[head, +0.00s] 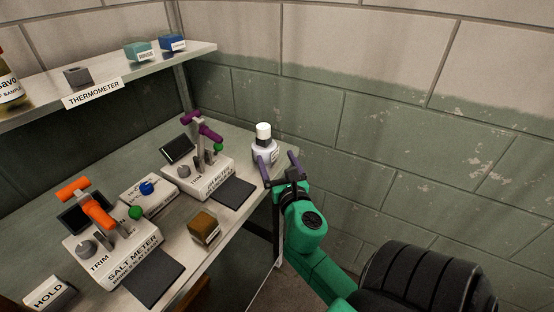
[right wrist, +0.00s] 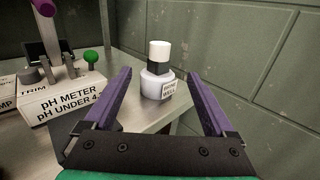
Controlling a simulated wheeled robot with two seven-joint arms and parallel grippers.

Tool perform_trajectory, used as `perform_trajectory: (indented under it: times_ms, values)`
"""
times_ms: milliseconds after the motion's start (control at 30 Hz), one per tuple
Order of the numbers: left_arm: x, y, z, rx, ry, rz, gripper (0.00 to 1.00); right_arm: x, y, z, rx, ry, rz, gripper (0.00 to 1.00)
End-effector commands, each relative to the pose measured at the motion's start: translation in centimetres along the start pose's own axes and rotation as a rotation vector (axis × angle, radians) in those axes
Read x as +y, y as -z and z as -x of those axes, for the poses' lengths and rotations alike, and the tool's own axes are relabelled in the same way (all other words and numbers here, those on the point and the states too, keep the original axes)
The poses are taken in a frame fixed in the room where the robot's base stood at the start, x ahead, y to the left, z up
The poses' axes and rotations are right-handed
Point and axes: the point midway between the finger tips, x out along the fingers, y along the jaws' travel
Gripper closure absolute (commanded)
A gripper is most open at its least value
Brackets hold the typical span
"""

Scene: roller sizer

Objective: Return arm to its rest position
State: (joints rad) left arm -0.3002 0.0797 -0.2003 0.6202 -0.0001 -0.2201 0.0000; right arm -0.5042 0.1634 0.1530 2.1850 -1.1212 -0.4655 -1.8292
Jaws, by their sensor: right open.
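My right gripper (head: 279,167) is open and empty at the right end of the bench, its fingers pointing at a white-capped bottle (head: 265,146). In the right wrist view the two purple fingers of the gripper (right wrist: 160,95) are spread wide, and the bottle (right wrist: 158,82) stands upright between and beyond them on the bench. I cannot tell how far the fingertips are from it. My green right arm (head: 312,235) reaches in from the lower right. My left gripper is not in view.
The bench (head: 184,280) holds a pH meter (head: 199,176), a salt meter (head: 112,248), a box with a blue knob (head: 149,194), a brown cube (head: 204,228) and a HOLD block (head: 49,294). A shelf (head: 123,77) hangs above. A block wall (head: 400,150) closes the right side.

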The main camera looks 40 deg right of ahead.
Motion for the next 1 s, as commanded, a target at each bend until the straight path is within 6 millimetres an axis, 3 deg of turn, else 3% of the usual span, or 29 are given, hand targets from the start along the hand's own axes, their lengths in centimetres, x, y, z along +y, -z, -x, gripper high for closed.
perform_trajectory:
  times_ms: [367,433,467,567,667,800,1000]
  values:
    - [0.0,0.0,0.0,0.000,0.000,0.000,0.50,0.0,0.0,0.0,0.001,0.000,-0.004,0.11]
    - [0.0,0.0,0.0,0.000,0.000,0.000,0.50,-0.3,0.3,0.1,0.016,0.016,-0.070,0.11]
    - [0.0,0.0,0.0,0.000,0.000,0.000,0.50,-0.5,0.6,0.1,0.033,0.031,-0.138,0.11]
    - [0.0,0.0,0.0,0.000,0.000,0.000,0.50,-1.8,3.1,1.0,0.139,0.143,-0.558,0.11]
    - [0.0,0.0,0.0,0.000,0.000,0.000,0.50,-2.0,7.7,3.0,0.297,0.349,-1.105,0.11]
    - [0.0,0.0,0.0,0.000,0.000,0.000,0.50,-0.2,13.3,7.2,0.479,0.687,-1.638,0.11]
    - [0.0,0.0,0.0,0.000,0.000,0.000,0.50,3.7,17.9,14.0,0.646,1.206,-2.036,0.11]
